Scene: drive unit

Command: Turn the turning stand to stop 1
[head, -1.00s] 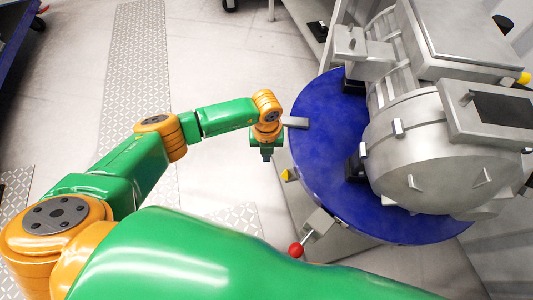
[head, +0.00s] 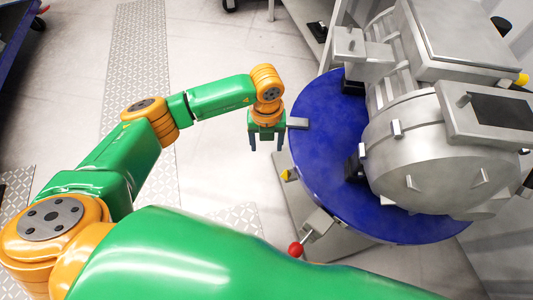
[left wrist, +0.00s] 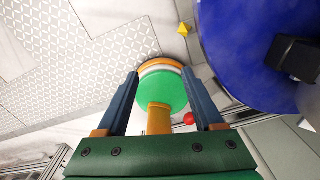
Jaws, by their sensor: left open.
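The turning stand's blue round plate (head: 318,150) is on the right in the head view and carries a large grey drive unit (head: 420,150). A grey tab (head: 298,123) sticks out from the plate's left edge. My left gripper (head: 266,148) is open and empty, just left of this tab, fingers pointing down; I cannot tell whether it touches the tab. In the left wrist view the open fingers (left wrist: 160,72) show with the blue plate (left wrist: 240,45) to their right. A yellow pointer (head: 289,174) sits by the plate's rim. My right gripper is out of view.
A red knob (head: 295,249) on a lever stands at the plate's lower left; it also shows in the left wrist view (left wrist: 189,118). A grey frame (head: 300,205) lies under the plate. The floor left of the stand is clear. A blue cart edge (head: 15,35) is at the far upper left.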

